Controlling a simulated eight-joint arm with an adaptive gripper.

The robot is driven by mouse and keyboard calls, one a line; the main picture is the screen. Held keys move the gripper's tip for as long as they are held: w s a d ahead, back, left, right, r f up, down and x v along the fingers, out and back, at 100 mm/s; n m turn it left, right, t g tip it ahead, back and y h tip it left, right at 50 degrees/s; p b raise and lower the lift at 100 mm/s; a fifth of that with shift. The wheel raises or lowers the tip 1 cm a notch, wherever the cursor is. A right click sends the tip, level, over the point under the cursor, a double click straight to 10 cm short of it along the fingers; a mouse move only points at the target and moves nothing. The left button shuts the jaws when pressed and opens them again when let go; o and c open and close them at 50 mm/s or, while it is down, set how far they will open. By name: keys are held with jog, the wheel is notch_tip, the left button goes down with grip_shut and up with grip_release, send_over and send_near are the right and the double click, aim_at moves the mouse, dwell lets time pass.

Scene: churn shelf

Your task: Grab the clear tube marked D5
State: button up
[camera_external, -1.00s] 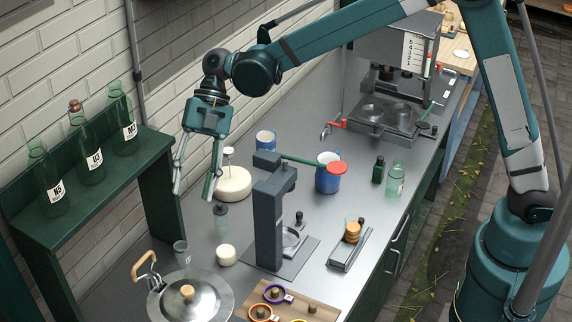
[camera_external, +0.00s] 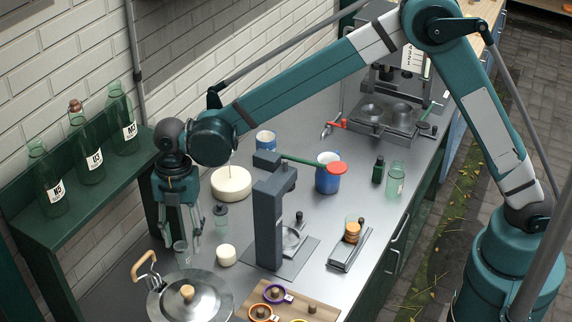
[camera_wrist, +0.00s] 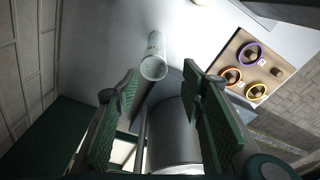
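The steel pot (camera_external: 200,297) with a wooden handle stands just in front of the tube. The green shelf (camera_external: 75,210) with bottles is at left.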

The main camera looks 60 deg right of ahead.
aim_at(184, 262)
jog(key=shift+w+a+f+t+h, duration=0.15)
jog(key=shift+w+f+h, duration=0.15)
jog(key=shift+f, duration=0.35)
jog(key=shift+w+d+f+t+h, duration=0.15)
jog(key=shift+w+f+h, duration=0.15)
jog(key=shift+f, duration=0.3)
jog(key=shift+a, duration=0.1)
jog(key=shift+f, duration=1.3)
jog(key=shift+s+f, duration=0.1)
jog(key=shift+f, duration=2.5)
jog(key=shift+c, duration=0.2)
jog(key=c, duration=1)
